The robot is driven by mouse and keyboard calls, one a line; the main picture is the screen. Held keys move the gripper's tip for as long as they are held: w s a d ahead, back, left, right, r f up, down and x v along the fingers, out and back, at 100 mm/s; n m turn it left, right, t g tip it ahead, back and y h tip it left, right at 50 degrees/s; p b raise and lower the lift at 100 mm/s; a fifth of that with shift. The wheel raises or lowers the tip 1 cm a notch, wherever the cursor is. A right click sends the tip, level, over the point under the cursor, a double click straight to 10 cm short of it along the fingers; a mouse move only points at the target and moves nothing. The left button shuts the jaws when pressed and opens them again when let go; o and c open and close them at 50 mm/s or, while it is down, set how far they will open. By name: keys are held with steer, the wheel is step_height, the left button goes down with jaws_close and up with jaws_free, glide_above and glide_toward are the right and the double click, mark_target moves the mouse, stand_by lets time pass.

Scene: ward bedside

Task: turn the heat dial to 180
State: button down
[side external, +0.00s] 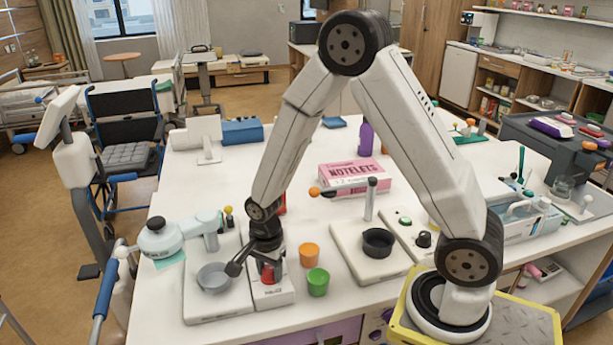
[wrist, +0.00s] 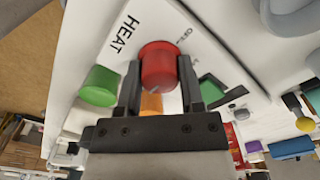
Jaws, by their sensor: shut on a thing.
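The heat dial (wrist: 160,66) is a red round knob on a white panel (wrist: 110,28) marked HEAT, with small print near OFF beside it. My gripper (wrist: 160,72) has one finger on each side of the knob and is shut on it. In the side external view, my gripper (side external: 262,258) reaches down over the red dial (side external: 267,274) on the narrow white unit (side external: 272,298) near the table's front edge. The fingers partly cover the dial there. I cannot read a 180 mark or the dial's pointer in either view.
An orange cup (side external: 309,255) and a green cup (side external: 318,282) stand close to the right of the unit. A grey bowl (side external: 214,278) is close on the left. A white unit with a black dish (side external: 378,242) stands further right; a pink NOTELETS box (side external: 352,176) lies behind.

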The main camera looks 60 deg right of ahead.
mark_target(269, 268)
stand_by(0.4)
steer(key=shift+c, duration=1.1)
jaws_free()
steer(key=shift+r, duration=0.2)
steer(key=shift+r, duration=3.75)
steer(key=s+r+n+t, duration=0.2)
steer(key=s+n, duration=0.5)
steer(key=n, duration=1)
steer(key=shift+s+n+t, duration=0.3)
steer(key=shift+n, duration=0.1)
